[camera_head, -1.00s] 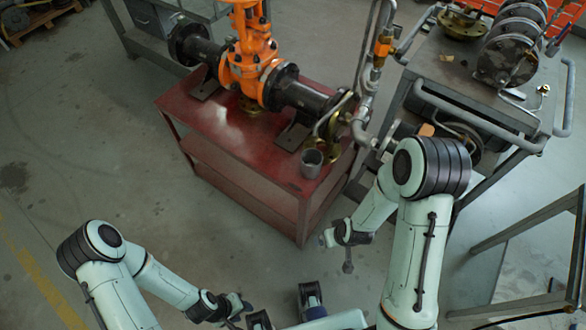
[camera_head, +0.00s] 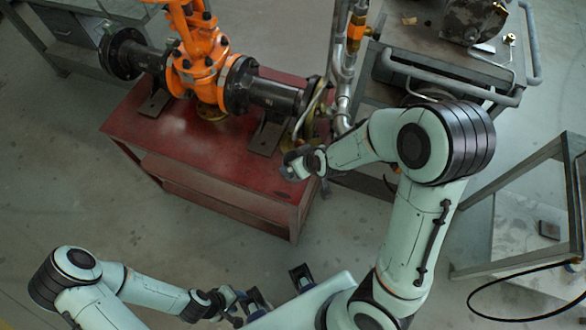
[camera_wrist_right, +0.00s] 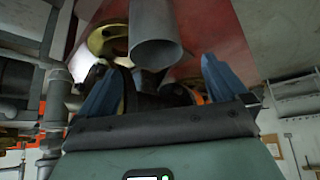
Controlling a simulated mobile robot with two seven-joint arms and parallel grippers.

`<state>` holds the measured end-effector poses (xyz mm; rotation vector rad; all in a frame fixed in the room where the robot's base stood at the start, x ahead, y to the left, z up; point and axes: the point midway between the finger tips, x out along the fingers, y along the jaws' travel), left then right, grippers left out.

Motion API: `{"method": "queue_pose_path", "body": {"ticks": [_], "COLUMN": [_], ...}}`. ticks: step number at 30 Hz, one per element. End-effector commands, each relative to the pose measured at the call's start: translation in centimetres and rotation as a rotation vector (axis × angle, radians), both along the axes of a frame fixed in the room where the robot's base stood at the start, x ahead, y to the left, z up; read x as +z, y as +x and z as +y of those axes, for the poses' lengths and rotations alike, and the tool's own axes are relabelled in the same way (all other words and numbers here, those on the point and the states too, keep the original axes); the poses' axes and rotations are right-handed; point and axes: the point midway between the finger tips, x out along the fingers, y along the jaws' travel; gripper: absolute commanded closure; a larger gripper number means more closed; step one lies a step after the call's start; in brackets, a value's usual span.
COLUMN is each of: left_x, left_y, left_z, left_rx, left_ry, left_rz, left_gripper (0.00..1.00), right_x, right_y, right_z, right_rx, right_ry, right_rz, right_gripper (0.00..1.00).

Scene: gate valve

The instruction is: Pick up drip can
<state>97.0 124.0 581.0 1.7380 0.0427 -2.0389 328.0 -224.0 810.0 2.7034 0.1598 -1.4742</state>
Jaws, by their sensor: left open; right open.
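The drip can, a plain grey cylinder (camera_wrist_right: 155,30), shows in the right wrist view at the top middle, with one round end toward the camera. My right gripper (camera_wrist_right: 163,64) is open, its two blue fingers apart on either side of the can's near end; I cannot tell whether either touches it. My left gripper (camera_head: 278,285) is open and empty, low in the head view, away from the table.
An orange gate valve (camera_head: 200,65) with dark flanged pipes stands on the red table. Grey vertical pipework (camera_head: 343,75) rises near its right end. A grey cart (camera_head: 430,45) stands at the back right, and a metal frame (camera_head: 520,190) at the right. The floor at left is clear.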

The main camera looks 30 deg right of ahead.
Motion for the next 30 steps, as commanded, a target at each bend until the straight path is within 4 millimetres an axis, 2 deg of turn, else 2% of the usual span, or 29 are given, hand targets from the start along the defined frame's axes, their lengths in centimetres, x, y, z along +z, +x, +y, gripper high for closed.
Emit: {"method": "queue_pose_path", "body": {"ticks": [1,3,11,18,22,29,30], "left_x": [-1.0,-1.4,-2.0,-2.9,-3.0,-3.0,-3.0], "left_y": [-0.4,-0.5,-0.7,-1.0,-1.0,-1.0,-1.0], "left_z": [0.0,0.0,0.0,0.0,0.0,0.0,0.0], "left_rx": [0.000,0.000,0.000,0.000,0.000,0.000,0.000], "left_ry": [0.001,0.000,0.000,0.000,-0.001,0.000,0.000], "left_rz": [0.005,0.006,0.007,0.010,0.011,0.010,0.010], "left_gripper": [0.57,0.57,0.57,0.57,0.57,0.57,0.57], "right_x": [-1.4,-2.1,-3.5,-6.6,-7.3,-7.3,-7.3], "right_y": [0.4,1.0,2.2,3.9,4.5,4.6,4.5], "right_z": [0.0,0.0,0.1,-0.1,-0.1,0.0,0.0], "right_rx": [-0.001,-0.002,-0.003,-0.001,-0.002,-0.001,-0.001], "right_ry": [-0.001,-0.001,0.001,0.000,0.001,0.002,0.002], "right_rz": [0.003,0.003,0.000,0.002,0.000,-0.001,-0.001], "right_gripper": [0.00,0.00,0.00,0.00,0.00,0.00,0.13]}}
